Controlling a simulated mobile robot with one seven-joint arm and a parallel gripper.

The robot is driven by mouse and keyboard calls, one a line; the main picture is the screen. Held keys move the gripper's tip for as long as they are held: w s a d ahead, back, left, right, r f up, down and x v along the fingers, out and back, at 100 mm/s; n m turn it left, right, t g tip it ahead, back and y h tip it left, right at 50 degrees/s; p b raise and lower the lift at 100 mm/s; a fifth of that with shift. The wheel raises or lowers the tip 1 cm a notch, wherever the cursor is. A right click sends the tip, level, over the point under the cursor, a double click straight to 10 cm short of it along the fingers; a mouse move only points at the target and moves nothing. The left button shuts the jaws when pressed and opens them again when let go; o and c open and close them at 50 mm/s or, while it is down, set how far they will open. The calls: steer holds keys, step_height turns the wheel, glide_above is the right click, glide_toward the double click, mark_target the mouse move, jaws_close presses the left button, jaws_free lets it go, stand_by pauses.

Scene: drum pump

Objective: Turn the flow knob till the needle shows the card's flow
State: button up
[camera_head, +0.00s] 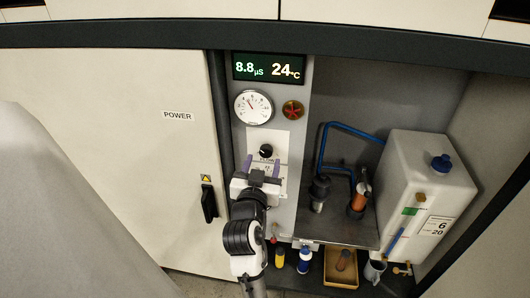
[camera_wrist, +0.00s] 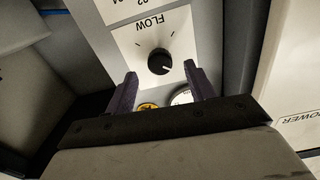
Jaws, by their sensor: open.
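The black flow knob (camera_head: 265,151) sits on a white plate on the grey panel, below the dial. In the wrist view the knob (camera_wrist: 160,62) shows upside down under the word FLOW, with a pale pointer mark and tick lines around it. My gripper (camera_head: 262,164) is just below the knob. Its two purple fingers stand apart, and nothing is between them in the wrist view (camera_wrist: 160,85). The round white gauge (camera_head: 254,107) has a thin needle pointing to the upper left; its scale is too small to read. I cannot make out a flow card for certain.
A display (camera_head: 268,68) reads 8.8 µS and 24 °C. A red round knob (camera_head: 292,110) is right of the gauge. A white tank (camera_head: 420,185) labelled 6 and 20 stands right. A yellow tray (camera_head: 340,268) and small bottles (camera_head: 304,260) are low. A black door handle (camera_head: 209,203) is left.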

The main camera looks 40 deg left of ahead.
mark_target(265, 154)
steer(key=shift+p+x, duration=0.4)
steer(key=shift+x, duration=1.65)
steer(key=c, duration=1)
steer(key=shift+o, duration=0.2)
steer(key=shift+f+b, duration=0.1)
steer(key=shift+b, duration=0.25)
steer(key=m+b, duration=0.2)
steer(key=shift+f+m, duration=0.1)
steer(key=shift+m, duration=0.3)
steer(key=shift+m+b, duration=1.55)
steer(key=shift+m, duration=0.45)
